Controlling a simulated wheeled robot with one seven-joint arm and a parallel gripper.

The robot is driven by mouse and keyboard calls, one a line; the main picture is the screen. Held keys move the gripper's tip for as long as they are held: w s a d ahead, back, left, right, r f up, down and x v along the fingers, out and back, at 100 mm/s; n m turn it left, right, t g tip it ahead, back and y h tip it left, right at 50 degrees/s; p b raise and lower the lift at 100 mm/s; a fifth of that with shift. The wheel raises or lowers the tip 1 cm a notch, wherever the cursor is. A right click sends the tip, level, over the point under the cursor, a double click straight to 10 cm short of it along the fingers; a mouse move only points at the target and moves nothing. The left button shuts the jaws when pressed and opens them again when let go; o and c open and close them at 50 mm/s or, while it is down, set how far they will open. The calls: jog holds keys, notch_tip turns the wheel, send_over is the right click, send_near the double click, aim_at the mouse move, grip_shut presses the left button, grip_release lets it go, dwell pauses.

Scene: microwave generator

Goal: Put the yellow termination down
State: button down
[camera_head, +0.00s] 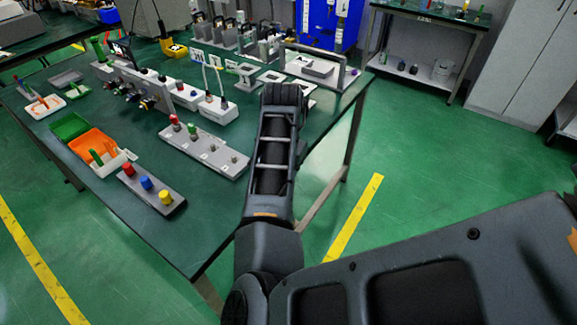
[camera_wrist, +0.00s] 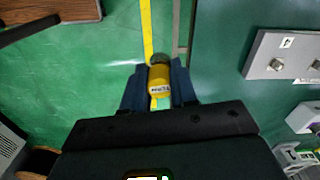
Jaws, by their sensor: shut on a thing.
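The yellow termination (camera_wrist: 158,84), a short cylinder with a dark end and a small white label, is held between the two fingers of my gripper (camera_wrist: 159,88) in the wrist view. In that picture it lies over the green floor, just left of the table edge. In the head view my arm hides the termination and the fingers. A grey block (camera_head: 133,188) near the table's front left carries red, blue and yellow pieces; the yellow piece (camera_head: 166,197) sits at its near end.
The dark green table (camera_head: 190,241) has bare room at its near corner. A grey plate with connectors (camera_head: 205,148) stands left of my arm; a grey plate also shows in the wrist view (camera_wrist: 270,55). Orange (camera_head: 92,144) and green (camera_head: 69,126) trays lie farther left.

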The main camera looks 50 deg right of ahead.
jog(key=a+f+n, duration=0.6)
jog(key=a+n, duration=0.2)
jog(key=a, duration=0.1)
jog(key=w+a+f+n, duration=0.1)
jog(key=a+f+n, duration=0.5)
jog(key=a, duration=0.3)
jog(key=shift+w+a+n, duration=0.15)
jog(key=shift+a+n, duration=0.05)
jog(key=shift+n, duration=0.7)
jog(key=shift+f, duration=0.1)
